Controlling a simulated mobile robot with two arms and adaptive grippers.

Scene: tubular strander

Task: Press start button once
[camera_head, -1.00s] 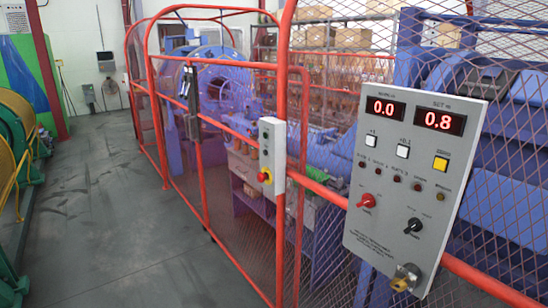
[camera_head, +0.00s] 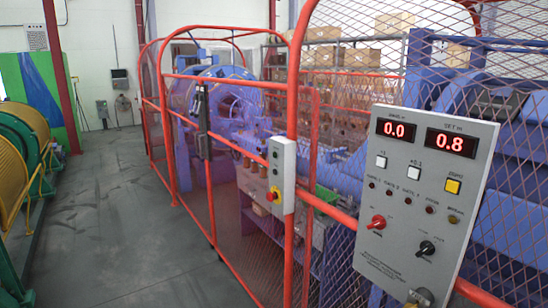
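A small grey button box (camera_head: 281,170) is mounted on the orange fence post in the middle of the view. A red button (camera_head: 271,196) on a yellow base sticks out low on its side; any lettering on the box is too small to read. A larger grey control panel (camera_head: 400,235) hangs on the fence at the right. Its red displays read 0.0 (camera_head: 396,130) and 0.8 (camera_head: 451,143). Below them are two white buttons, a yellow button (camera_head: 453,186), several small dark lamps, a red knob (camera_head: 377,222) and a black knob (camera_head: 426,247). Neither gripper is in view.
An orange-framed mesh fence (camera_head: 297,110) stands in front of the blue machine (camera_head: 225,100). A dark handle or latch (camera_head: 202,120) is on the fence gate. Yellow-wound reels (camera_head: 22,150) stand at the far left. The grey floor (camera_head: 120,220) between reels and fence is clear.

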